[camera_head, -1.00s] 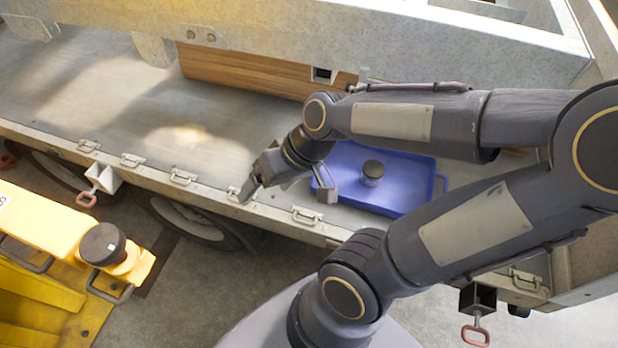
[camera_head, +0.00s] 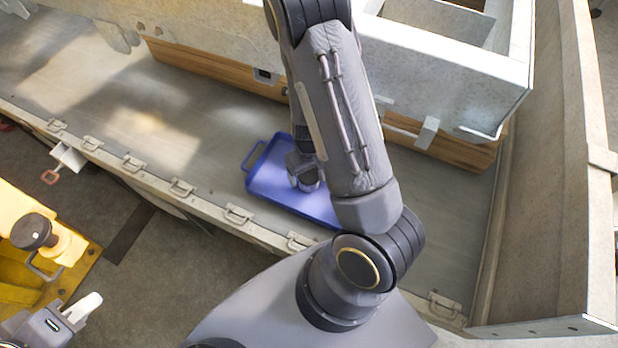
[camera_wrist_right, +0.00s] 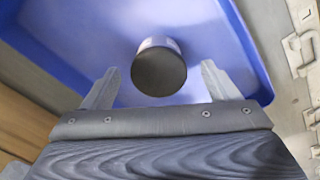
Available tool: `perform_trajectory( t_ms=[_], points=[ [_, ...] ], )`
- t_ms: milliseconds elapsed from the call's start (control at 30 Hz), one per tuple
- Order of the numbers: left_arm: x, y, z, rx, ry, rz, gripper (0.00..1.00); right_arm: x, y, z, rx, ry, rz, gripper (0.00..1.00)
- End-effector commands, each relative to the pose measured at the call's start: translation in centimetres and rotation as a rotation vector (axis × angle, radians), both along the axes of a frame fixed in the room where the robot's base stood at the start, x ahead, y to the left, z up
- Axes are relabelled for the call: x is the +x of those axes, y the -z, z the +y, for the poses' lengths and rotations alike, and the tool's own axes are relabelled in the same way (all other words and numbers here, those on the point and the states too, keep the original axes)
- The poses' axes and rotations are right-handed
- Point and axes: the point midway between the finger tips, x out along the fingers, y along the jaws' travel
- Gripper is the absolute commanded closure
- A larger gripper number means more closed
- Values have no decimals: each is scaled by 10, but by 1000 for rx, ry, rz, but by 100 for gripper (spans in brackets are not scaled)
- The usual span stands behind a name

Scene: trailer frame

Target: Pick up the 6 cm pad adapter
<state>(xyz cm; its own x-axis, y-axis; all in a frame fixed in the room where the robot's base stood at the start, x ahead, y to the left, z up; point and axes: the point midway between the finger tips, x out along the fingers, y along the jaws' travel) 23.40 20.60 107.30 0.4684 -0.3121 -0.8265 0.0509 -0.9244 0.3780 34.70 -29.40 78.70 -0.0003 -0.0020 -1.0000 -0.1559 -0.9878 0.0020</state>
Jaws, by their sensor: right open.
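A short round adapter with a dark top (camera_wrist_right: 158,70) and a lighter side stands in a blue tray (camera_head: 268,182). In the right wrist view it lies between and slightly beyond the two fingertips, with a gap on each side. My right gripper (camera_wrist_right: 160,84) is open and empty. In the head view the right gripper (camera_head: 303,166) is over the tray, and it and my arm hide much of the adapter. My left gripper (camera_head: 76,312) is at the lower left, partly out of frame; its jaw opening is unclear.
The tray rests on the grey trailer bed (camera_head: 170,120), beside the side rail with latches (camera_head: 183,187). A wooden beam (camera_head: 215,72) runs along the back. A yellow unit (camera_head: 68,247) with a dark round pad (camera_head: 32,232) stands at the left.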

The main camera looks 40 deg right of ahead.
Motion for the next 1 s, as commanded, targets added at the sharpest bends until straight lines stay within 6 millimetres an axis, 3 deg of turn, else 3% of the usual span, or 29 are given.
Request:
perform_trajectory(
  t_ms=[300, 567, 1000],
  points=[
    [0, 0, 0, 0, 0, 0, 75, 4, 42, -3, 2, 1, 2, 18],
    [0, 0, 0, 0, 0, 0, 75, 5, 45, -3, 2, 1, 0, 18],
    [0, 0, 0, 0, 0, 0, 75, 5, 45, -3, 2, 0, 0, 73]
  ],
)
